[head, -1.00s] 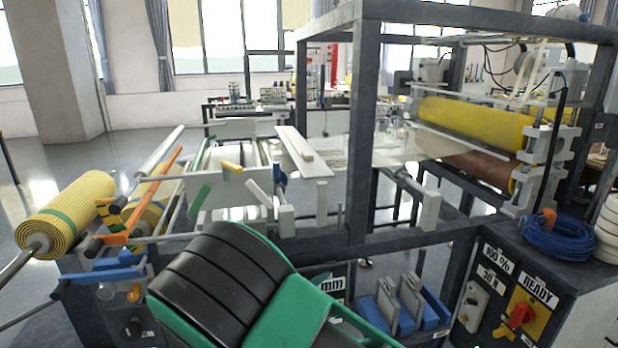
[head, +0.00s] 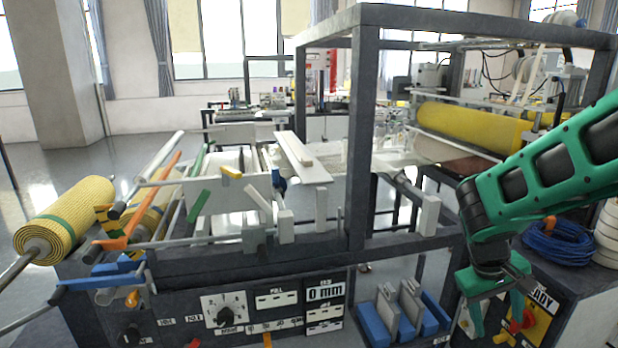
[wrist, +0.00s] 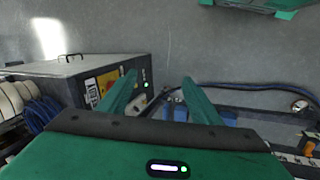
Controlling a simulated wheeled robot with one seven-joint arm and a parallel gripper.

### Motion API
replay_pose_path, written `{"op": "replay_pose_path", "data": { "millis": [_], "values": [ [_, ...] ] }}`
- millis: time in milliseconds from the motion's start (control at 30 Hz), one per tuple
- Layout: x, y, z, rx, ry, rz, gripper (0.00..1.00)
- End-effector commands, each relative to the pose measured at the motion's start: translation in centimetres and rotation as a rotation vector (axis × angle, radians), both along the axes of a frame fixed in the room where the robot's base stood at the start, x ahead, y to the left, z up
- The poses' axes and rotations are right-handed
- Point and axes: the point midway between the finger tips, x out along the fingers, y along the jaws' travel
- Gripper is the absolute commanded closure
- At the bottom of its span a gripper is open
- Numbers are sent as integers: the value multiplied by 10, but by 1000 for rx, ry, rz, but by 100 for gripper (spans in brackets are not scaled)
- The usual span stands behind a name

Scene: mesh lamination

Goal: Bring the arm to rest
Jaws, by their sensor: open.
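My green gripper (head: 497,300) hangs at the lower right of the head view, fingers pointing down, in front of the control box with the yellow panel. It is open and empty. In the wrist view, its two green fingers (wrist: 160,88) stand apart with only floor and machine parts beyond them. My green and black arm comes in from the right edge of the head view and hides part of the control box and the roller stand.
A yellow mesh roll (head: 62,222) sits at the left. A blue holder (head: 432,318) with grey plates is left of my gripper. A blue cable coil (head: 556,244) lies on the control box (wrist: 75,68). The dark machine frame (head: 357,130) rises in the middle.

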Motion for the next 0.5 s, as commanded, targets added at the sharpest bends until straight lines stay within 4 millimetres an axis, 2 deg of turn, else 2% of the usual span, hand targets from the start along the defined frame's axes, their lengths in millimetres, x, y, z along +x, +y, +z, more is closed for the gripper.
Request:
{"op": "replay_pose_path", "data": {
  "millis": [33, 200, 500],
  "values": [
    [-16, -9, 8, 39, -13, -59, 42],
    [-71, -21, 28, 160, -35, -233, 42],
    [-160, -19, 56, 326, -82, -484, 42]
  ]
}}
